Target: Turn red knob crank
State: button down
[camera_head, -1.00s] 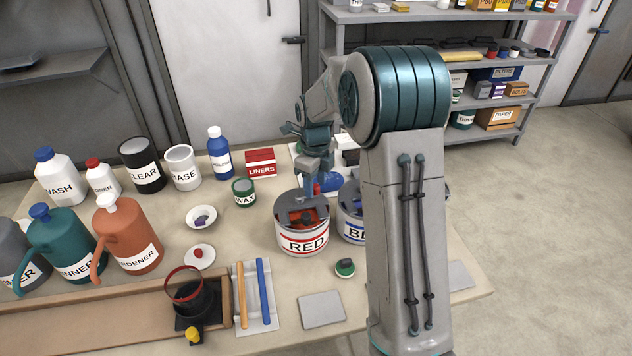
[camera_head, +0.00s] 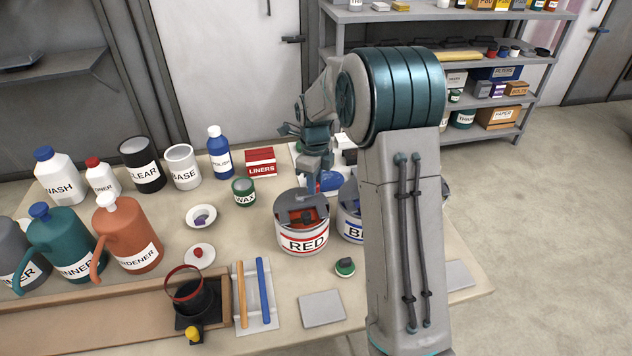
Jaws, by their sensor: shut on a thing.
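The can labelled RED (camera_head: 302,244) stands upright on the table with a grey mixer top (camera_head: 290,200) over its mouth. Red paint or a red part and a dark piece show in its opening. My gripper (camera_head: 312,186) is at the far rim of this can, pointing down, its fingers small and partly hidden. It is shut on the crank's knob, which the jaws hide. The can labelled in blue (camera_head: 350,226) stands just to the right, partly behind my arm.
A green WAX tin (camera_head: 243,191) and a red LINERS box (camera_head: 261,162) stand left of my gripper. A small green-based pot (camera_head: 345,267) is in front of the cans. Jugs and bottles fill the left. A grey plate (camera_head: 321,308) lies near the front.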

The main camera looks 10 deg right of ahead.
jog(key=n, duration=0.2)
jog(key=w+n, duration=0.1)
jog(key=n, duration=0.1)
jog(key=w+a+n, duration=0.1)
jog(key=n, duration=0.3)
jog(key=shift+w+a+n, duration=0.25)
jog(key=shift+w+n, duration=0.15)
jog(key=n, duration=0.1)
jog(key=a+n, duration=0.1)
jog(key=n, duration=0.1)
jog(key=shift+w+a+n, duration=0.1)
jog(key=shift+w+n, duration=0.2)
jog(key=shift+w, duration=0.05)
jog(key=n, duration=0.1)
jog(key=a+n, duration=0.1)
jog(key=shift+w+n, duration=0.1)
jog(key=shift+n, duration=0.2)
jog(key=n, duration=0.2)
jog(key=a+n, duration=0.1)
jog(key=shift+a+n+b, duration=0.15)
jog(key=shift+n+b, duration=0.2)
jog(key=shift+n, duration=0.05)
jog(key=n, duration=0.1)
jog(key=a+n, duration=0.1)
jog(key=n, duration=0.3)
jog(key=shift+s+a, duration=0.35)
jog(key=shift+s, duration=0.05)
jog(key=shift+n, duration=0.3)
